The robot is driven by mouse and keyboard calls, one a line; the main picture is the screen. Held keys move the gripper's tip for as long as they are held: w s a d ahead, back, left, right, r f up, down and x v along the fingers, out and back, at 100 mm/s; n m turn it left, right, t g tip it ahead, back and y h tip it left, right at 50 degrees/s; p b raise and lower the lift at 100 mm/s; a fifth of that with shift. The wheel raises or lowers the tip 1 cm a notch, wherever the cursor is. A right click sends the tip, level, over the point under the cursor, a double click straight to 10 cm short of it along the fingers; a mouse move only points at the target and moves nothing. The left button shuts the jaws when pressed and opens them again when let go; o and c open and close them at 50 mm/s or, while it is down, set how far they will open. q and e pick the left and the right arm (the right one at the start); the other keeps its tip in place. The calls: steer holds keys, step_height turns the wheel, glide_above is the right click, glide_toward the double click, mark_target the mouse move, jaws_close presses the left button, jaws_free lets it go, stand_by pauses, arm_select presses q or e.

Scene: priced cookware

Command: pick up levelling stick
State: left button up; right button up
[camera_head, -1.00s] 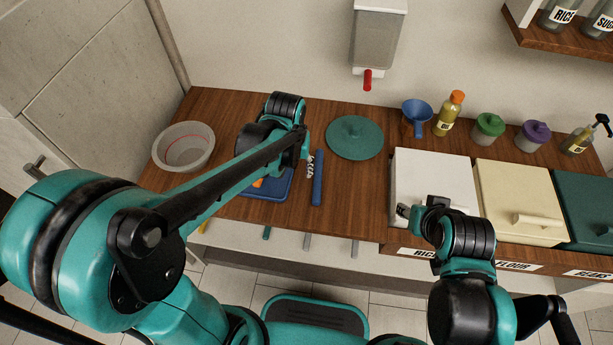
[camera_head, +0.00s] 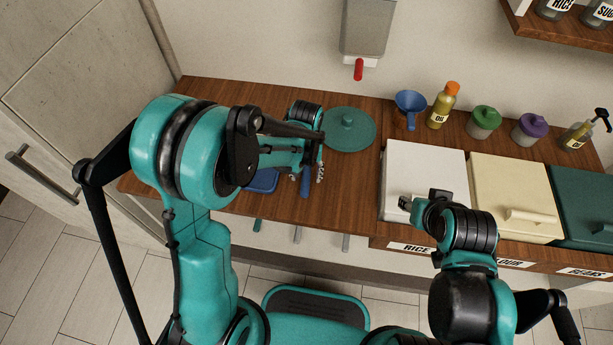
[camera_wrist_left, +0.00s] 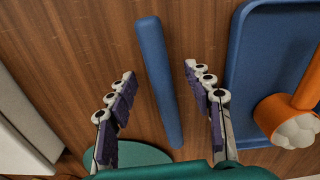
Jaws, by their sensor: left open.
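The levelling stick, a plain blue stick (camera_wrist_left: 158,80), lies on the wooden counter between the open fingers of my left gripper (camera_wrist_left: 160,82) in the left wrist view. Both fingers are apart from it, one on each side. In the head view, my left gripper (camera_head: 309,170) hovers over the stick (camera_head: 305,184), whose near end shows and whose rest is hidden by the gripper.
A blue tray (camera_wrist_left: 236,60) with an orange-handled item (camera_wrist_left: 290,117) lies close right of the gripper in the wrist view. A green round lid (camera_head: 349,130) is behind the stick. The white bin (camera_head: 425,165) stands to the right. Some bare counter (camera_head: 345,190) lies between.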

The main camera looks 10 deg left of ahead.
steer(key=shift+r, duration=0.1)
arm_select(q)
jaws_close()
